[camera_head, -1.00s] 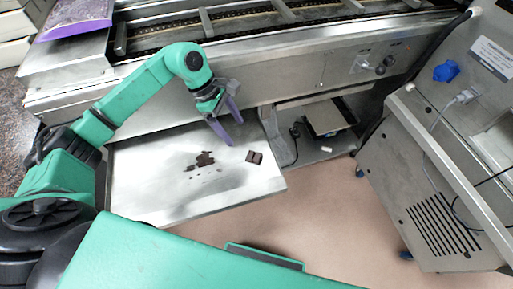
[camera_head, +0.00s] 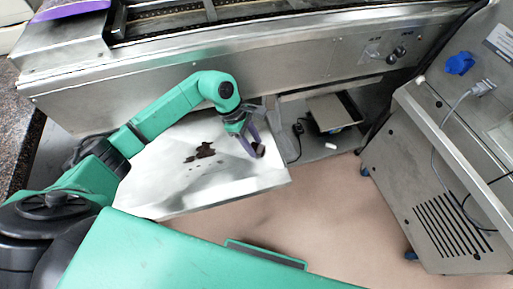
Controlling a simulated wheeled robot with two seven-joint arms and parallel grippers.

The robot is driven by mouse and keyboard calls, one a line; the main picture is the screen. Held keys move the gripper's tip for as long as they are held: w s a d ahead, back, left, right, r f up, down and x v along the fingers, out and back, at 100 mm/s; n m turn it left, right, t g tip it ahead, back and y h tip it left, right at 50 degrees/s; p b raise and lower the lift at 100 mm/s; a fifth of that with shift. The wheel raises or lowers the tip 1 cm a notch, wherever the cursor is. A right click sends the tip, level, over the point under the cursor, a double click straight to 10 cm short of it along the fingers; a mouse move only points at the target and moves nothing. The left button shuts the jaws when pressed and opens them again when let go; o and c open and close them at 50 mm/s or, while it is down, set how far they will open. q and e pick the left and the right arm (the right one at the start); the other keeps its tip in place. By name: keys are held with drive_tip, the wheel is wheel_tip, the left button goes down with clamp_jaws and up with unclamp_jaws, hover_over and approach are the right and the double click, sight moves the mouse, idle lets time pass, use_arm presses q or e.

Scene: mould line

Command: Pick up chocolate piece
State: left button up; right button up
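The chocolate piece (camera_head: 260,152) is a small dark brown block near the right edge of the metal tray (camera_head: 165,193). My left gripper (camera_head: 257,151) has its purple fingers pointing down right at the piece and partly covering it. I cannot tell whether the fingers touch the piece or have closed on it. My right gripper is not in view.
A dark chocolate smear (camera_head: 203,152) with small spots lies on the tray left of the piece. The steel conveyor line (camera_head: 190,70) runs behind the tray. A steel machine cabinet (camera_head: 425,190) stands at right. Open floor (camera_head: 335,215) lies in front.

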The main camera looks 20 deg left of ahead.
use_arm(q)
clamp_jaws()
drive_tip(key=shift+r, duration=0.1)
